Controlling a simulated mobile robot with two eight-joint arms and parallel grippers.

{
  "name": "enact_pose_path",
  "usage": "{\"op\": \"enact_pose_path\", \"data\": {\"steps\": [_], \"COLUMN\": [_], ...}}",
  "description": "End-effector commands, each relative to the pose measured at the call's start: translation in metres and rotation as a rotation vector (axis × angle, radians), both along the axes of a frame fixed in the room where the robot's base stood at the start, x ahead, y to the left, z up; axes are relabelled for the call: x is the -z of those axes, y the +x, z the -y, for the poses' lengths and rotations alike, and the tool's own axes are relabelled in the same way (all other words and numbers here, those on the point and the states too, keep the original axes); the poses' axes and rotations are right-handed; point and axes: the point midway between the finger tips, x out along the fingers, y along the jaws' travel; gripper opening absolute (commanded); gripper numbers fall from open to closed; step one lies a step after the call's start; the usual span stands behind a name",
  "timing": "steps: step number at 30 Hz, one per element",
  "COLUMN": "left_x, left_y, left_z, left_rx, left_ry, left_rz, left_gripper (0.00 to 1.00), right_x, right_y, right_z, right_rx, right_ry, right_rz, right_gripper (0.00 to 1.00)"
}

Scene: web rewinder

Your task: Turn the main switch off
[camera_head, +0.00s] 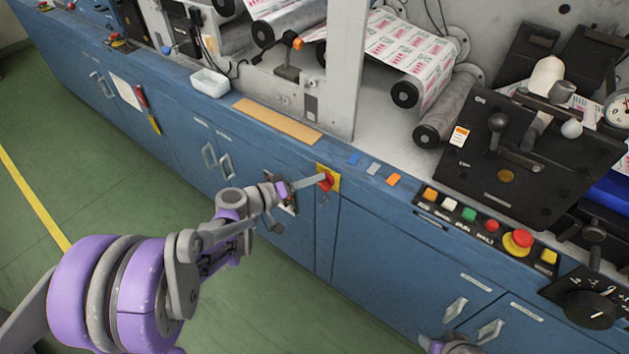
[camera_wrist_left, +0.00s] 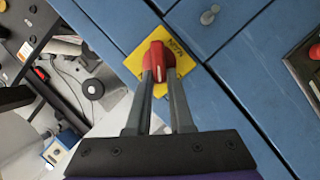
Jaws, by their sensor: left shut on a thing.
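The main switch is a red rotary knob (camera_head: 325,182) on a yellow plate (camera_head: 333,173), fixed on the front of the blue cabinet. My left gripper (camera_head: 318,181) reaches it from the left, with its fingers at the knob. In the left wrist view the red knob (camera_wrist_left: 158,62) sits between the two fingertips of my left gripper (camera_wrist_left: 160,80), which is shut on it. The yellow plate (camera_wrist_left: 182,62) with dark lettering shows around the knob. A small part of my right arm shows at the bottom edge of the head view; its gripper's fingers are not visible.
A button panel with a red emergency stop (camera_head: 518,240) lies to the right on the cabinet top. A black panel with levers (camera_head: 500,150) stands behind it. Cabinet handles (camera_head: 456,308) stick out below. The green floor (camera_head: 110,190) at the left is clear.

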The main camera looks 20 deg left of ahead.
Motion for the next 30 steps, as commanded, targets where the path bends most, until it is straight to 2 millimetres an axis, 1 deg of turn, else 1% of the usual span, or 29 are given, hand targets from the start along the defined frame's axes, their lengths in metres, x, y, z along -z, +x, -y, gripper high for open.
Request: {"op": "enact_pose_path", "data": {"steps": [1,15,21,30], "left_x": [0.004,0.013,0.015,0.016], "left_y": [0.001,0.002,0.002,0.002], "left_z": [-0.002,-0.005,-0.005,-0.005], "left_rx": [-0.002,-0.002,-0.001,-0.002], "left_ry": [-0.044,-0.433,-0.546,-0.631], "left_rz": [-0.015,-0.158,-0.198,-0.23], "left_gripper": [0.0,0.0,0.0,0.0], "right_x": [0.005,0.032,0.04,0.045], "right_y": [0.0,0.002,0.003,0.003], "right_z": [0.0,0.0,0.0,0.0], "right_rx": [0.0,0.0,0.0,0.0], "right_ry": [0.0,0.0,0.0,0.0], "right_rz": [-0.002,-0.011,-0.014,-0.016], "right_gripper": [0.5,0.5,0.5,0.5]}}
